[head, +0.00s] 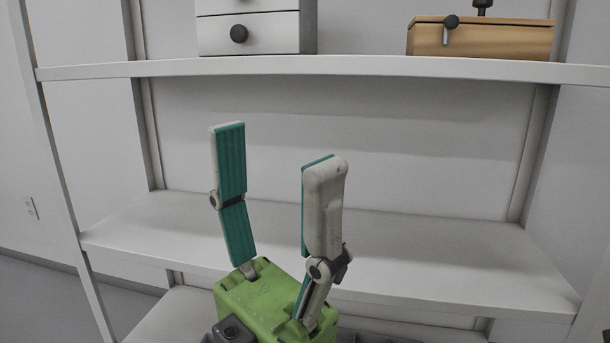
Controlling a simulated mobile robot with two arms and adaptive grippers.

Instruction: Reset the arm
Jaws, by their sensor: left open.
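My left gripper (274,150) comes up from the bottom middle of the head view. It has a green body and two pale fingers with teal pads. The fingers point up and stand wide apart, with nothing between them. It is in front of a white shelf unit and touches nothing that I can see. My right gripper is not in view.
The middle shelf (440,248) of the white unit is bare behind my left gripper. On the upper shelf (350,66) stand a white drawer box (272,35) with dark knobs and a wooden box (480,39).

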